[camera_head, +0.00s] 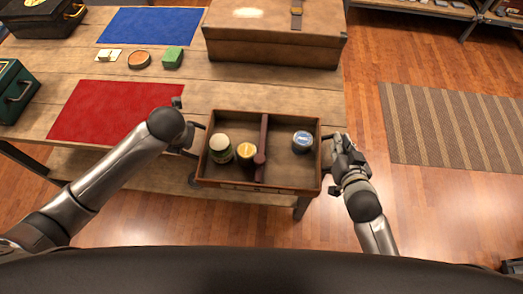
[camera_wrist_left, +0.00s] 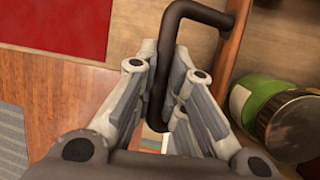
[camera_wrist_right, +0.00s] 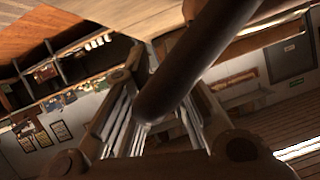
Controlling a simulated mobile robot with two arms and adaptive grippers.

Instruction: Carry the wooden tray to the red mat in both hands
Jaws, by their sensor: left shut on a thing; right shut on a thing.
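The wooden tray (camera_head: 225,184) is at the front edge of the table, with a divider (camera_head: 264,135) across its middle. Three small round containers sit in it: a green-and-white jar (camera_head: 220,147), a yellow-topped one (camera_head: 247,152) and a blue-topped one (camera_head: 302,140). My left gripper (camera_head: 190,140) is shut on the tray's left handle, a dark bar seen in the left wrist view (camera_wrist_left: 164,80). My right gripper (camera_head: 334,160) is shut on the right handle, seen in the right wrist view (camera_wrist_right: 190,65). The red mat (camera_head: 110,110) lies bare on the table, left of the tray.
A green box (camera_head: 15,90) stands at the left edge. A striped rug (camera_head: 450,125) lies on the floor at right.

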